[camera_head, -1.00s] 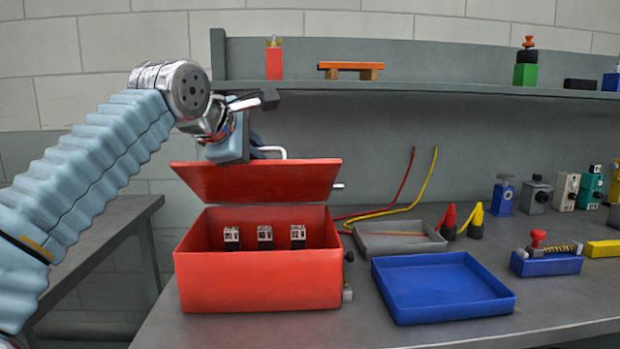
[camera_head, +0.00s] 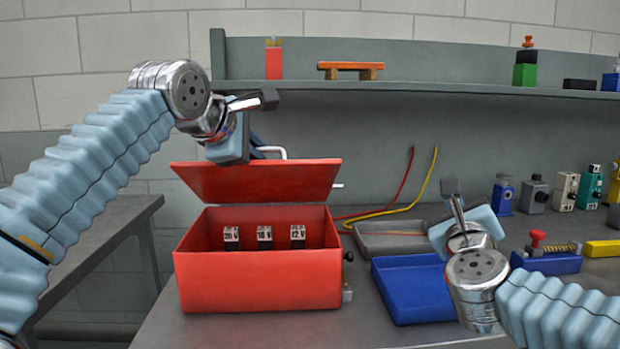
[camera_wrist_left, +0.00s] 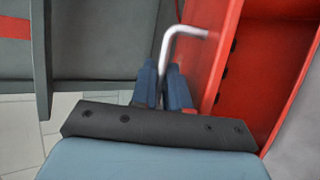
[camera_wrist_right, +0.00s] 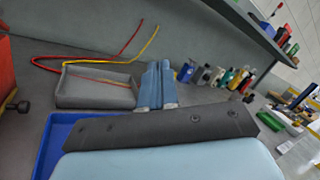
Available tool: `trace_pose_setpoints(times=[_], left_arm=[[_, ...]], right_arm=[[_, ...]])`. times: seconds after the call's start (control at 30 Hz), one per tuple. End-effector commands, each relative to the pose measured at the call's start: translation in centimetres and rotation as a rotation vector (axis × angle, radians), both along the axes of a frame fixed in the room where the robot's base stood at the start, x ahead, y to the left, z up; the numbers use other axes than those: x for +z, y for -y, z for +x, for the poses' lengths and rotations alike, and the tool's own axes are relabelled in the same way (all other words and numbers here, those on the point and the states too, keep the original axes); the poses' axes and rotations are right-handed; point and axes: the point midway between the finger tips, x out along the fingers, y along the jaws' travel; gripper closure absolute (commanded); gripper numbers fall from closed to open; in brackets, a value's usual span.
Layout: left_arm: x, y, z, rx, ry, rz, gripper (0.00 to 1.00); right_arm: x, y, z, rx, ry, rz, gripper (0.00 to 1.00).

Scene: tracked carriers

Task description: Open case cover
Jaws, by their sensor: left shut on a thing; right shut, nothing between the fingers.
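The red case (camera_head: 258,280) stands on the bench with its red cover (camera_head: 255,182) raised and tilted up at the back. Inside it stand several small dark blocks with white labelled tops (camera_head: 265,236). My left gripper (camera_head: 268,153) is above the cover. In the left wrist view its fingers (camera_wrist_left: 163,86) are shut on the bent metal handle (camera_wrist_left: 181,38) of the cover. My right arm reaches in from the right over the blue tray (camera_head: 408,288). In the right wrist view the right gripper's fingers (camera_wrist_right: 157,82) are shut and empty.
A grey tray (camera_head: 388,240) with a thin wire sits behind the blue tray. Red and yellow wires (camera_head: 413,190) curve up the back panel. Several coloured devices (camera_head: 565,190) line the bench at right. A shelf (camera_head: 430,88) runs above.

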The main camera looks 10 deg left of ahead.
Motion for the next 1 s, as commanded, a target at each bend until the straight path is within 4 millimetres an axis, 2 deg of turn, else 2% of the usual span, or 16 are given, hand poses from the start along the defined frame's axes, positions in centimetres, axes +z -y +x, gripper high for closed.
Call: trace_pose_setpoints(times=[0.03, 0.1, 0.2, 0.3, 0.4, 0.47, 0.57, 0.67, 1.0], left_arm=[[0.0, -0.1, 0.0, 0.001, 0.001, 0.0, 1.0], [0.0, 0.0, 0.0, 0.001, 0.001, 0.0, 1.0], [0.0, -0.1, 0.0, 0.002, 0.001, 0.0, 1.0], [0.0, -0.1, 0.0, 0.002, 0.001, 0.0, 1.0], [0.0, -0.1, 0.0, 0.001, 0.001, 0.0, 1.0], [0.0, -0.1, 0.0, 0.001, 0.001, 0.0, 1.0], [0.0, -0.1, 0.0, 0.001, 0.001, 0.0, 1.0], [0.0, -0.1, 0.0, 0.001, 0.001, 0.0, 1.0], [0.0, -0.1, 0.0, 0.001, 0.002, 0.0, 1.0]], right_arm=[[0.5, -4.4, -2.4, 0.081, 0.011, 0.087, 1.0], [0.7, -9.1, -5.8, 0.172, 0.014, 0.213, 1.0], [0.8, -14.1, -10.6, 0.282, 0.003, 0.363, 1.0], [0.7, -17.5, -14.5, 0.362, -0.015, 0.473, 1.0], [0.4, -19.3, -17.2, 0.413, -0.031, 0.543, 1.0], [0.4, -20.0, -18.2, 0.43, -0.038, 0.57, 1.0], [0.3, -20.5, -18.6, 0.442, -0.043, 0.589, 1.0], [0.4, -20.9, -17.6, 0.443, -0.046, 0.593, 1.0], [1.6, -22.8, -11.0, 0.441, -0.044, 0.59, 1.0]])
